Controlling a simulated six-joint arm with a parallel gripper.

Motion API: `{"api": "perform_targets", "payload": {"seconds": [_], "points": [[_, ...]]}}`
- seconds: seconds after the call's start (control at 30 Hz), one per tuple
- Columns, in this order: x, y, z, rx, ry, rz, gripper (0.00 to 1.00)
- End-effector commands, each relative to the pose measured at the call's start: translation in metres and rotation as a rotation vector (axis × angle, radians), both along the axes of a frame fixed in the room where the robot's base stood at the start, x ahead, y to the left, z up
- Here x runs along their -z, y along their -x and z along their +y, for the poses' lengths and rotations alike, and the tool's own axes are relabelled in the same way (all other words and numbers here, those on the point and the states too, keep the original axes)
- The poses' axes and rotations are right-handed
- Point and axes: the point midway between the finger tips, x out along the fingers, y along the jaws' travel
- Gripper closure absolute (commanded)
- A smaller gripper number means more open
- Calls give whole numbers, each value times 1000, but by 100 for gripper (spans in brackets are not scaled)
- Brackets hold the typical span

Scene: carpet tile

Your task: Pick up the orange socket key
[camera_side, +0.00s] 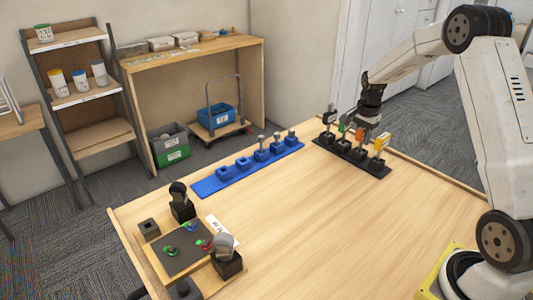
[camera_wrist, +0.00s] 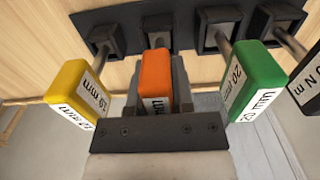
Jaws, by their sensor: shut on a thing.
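The orange socket key (camera_wrist: 156,72) is in the middle of the wrist view, with a white label on its near face. My gripper (camera_wrist: 158,98) is shut on its orange handle, one finger on each side. The key's lower end is at a black holder on the black rack (camera_wrist: 135,15); I cannot tell whether it is still seated. In the side view my gripper (camera_side: 362,128) is low over the rack (camera_side: 372,169), and the orange key (camera_side: 361,132) shows partly behind it.
A yellow key (camera_wrist: 78,92) stands left of my gripper and a green key (camera_wrist: 250,78) close on the right, with a black key (camera_wrist: 308,75) beyond. In the side view a blue rack (camera_side: 208,186) and a board with small parts (camera_side: 185,248) lie left; the table middle is clear.

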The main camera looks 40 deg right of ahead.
Motion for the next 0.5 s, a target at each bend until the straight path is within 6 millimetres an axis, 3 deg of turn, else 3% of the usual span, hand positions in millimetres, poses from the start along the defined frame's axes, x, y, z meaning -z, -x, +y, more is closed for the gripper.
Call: {"api": "perform_targets", "payload": {"seconds": [0.5], "points": [[-7,-1,0,0,1,-2,100]]}}
